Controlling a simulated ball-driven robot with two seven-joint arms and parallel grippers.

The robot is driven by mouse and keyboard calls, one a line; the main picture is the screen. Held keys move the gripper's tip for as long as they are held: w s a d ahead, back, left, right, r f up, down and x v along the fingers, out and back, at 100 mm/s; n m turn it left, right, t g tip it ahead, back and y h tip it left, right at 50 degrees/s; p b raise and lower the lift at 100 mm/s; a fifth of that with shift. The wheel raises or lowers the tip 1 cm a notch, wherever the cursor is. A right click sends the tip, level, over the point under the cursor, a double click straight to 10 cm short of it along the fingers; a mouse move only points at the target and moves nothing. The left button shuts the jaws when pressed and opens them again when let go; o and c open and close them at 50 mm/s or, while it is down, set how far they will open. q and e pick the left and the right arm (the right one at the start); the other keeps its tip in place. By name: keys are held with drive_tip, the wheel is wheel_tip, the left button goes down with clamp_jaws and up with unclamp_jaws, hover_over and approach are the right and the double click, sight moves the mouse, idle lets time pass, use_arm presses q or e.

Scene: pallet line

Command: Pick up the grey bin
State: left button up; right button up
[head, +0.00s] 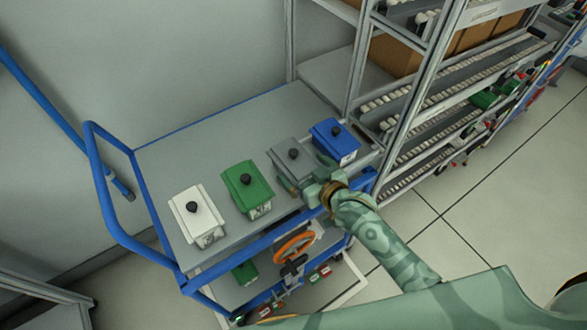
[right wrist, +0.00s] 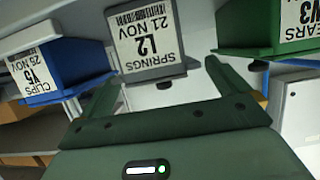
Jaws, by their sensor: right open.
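The grey bin (head: 291,155) has a lid with a dark round knob. It stands on the top deck of a blue-framed cart (head: 225,130), between a green bin and a blue bin. In the right wrist view, the grey bin (right wrist: 165,73) shows a white label reading SPRINGS L2 21 NOV. My right gripper (head: 298,186) is at the cart's front edge, close in front of the grey bin. In the right wrist view, its two fingers (right wrist: 160,72) are apart with nothing held between them. I cannot tell whether they touch the bin. My left gripper is not in view.
The blue bin (head: 335,141) stands close on the right; the green bin (head: 247,188) and white bin (head: 196,216) stand to the left. An orange ring (head: 295,247) lies on the lower shelf. A shelving rack (head: 402,128) borders the cart's right. The deck behind the bins is clear.

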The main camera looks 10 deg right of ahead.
sight(301, 166)
drive_tip(key=b+x, duration=0.1)
drive_tip(key=x, duration=0.3)
drive_tip(key=shift+w, duration=0.15)
drive_tip(key=shift+d, duration=0.1)
drive_tip(key=c, duration=1.3)
drive_tip(key=shift+r, duration=0.1)
